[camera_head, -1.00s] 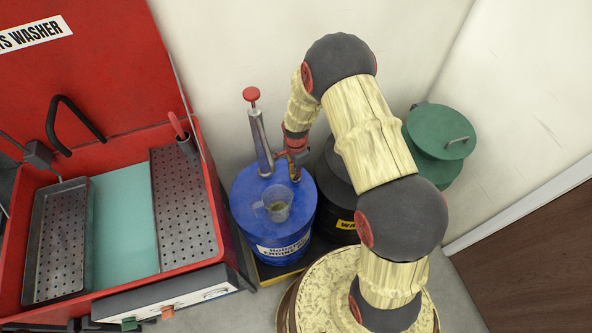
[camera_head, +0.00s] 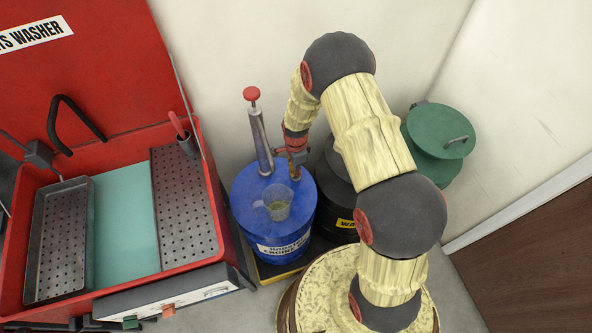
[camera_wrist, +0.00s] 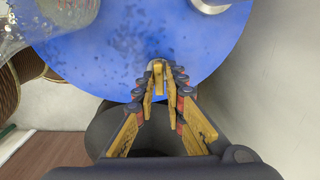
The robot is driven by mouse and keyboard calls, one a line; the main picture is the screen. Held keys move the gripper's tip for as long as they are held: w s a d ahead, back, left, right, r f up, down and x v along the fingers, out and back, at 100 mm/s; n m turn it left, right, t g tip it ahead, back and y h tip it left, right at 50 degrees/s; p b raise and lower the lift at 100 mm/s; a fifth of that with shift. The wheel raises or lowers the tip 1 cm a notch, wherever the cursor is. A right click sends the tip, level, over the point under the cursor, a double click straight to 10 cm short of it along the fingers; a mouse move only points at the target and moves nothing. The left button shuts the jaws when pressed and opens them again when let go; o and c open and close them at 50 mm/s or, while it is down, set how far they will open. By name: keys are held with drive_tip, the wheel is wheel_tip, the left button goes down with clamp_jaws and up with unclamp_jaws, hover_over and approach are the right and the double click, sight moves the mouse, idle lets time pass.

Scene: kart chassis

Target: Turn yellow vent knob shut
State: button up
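The yellow vent knob (camera_wrist: 158,74) stands on the blue drum's top and shows in the wrist view as a narrow upright bar on a small pale base. The blue drum (camera_head: 252,226) stands left of my arm in the head view. My gripper (camera_wrist: 159,82) is over the drum top, its fingertips on either side of the knob. A narrow gap seems to show between the knob and each finger, so it looks partly open around the knob. In the head view my gripper (camera_head: 297,168) points down at the drum's far right, and the knob is hidden there.
A clear measuring cup (camera_head: 273,203) and a hand pump (camera_head: 260,140) with a red top stand on the drum. A black drum (camera_head: 330,185) is close on the right, a green can (camera_head: 437,148) beyond. The red parts washer (camera_head: 215,235) is on the left.

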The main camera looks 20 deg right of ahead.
drive_tip(key=o, duration=0.3)
wheel_tip(320, 180, up, 12)
idle(0.7)
idle(0.4)
